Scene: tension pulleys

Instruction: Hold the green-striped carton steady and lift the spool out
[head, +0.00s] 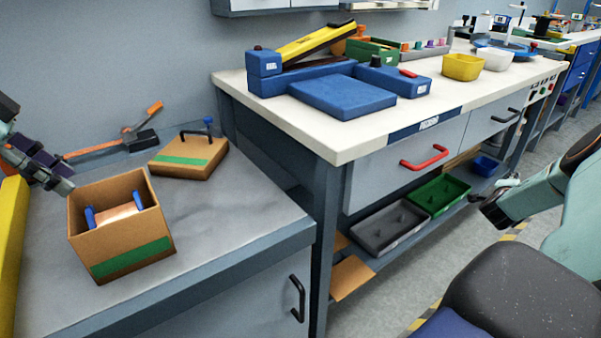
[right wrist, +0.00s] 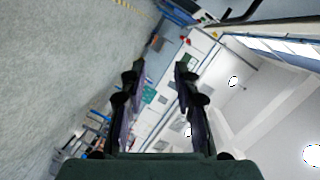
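The brown carton (head: 90,232) with a green stripe stands open-topped on the grey bench at the left in the head view. A spool (head: 117,215) with blue flanges and a pale copper-coloured winding sits inside it; its lower part is hidden by the carton walls. My left gripper (head: 66,178) is just above and beyond the carton's back left corner, with no clear contact; its finger gap is hard to read. My right gripper (head: 492,212) is far off to the right, above the floor. In the right wrist view my right gripper (right wrist: 160,72) is open, with nothing between its fingers.
A brown lid-like block (head: 190,172) with a green stripe and black handle lies behind the carton. An orange-handled tool (head: 120,143) lies by the wall. A yellow object (head: 10,240) stands at the left edge. The bench right of the carton is clear. A higher white workbench (head: 335,145) adjoins it.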

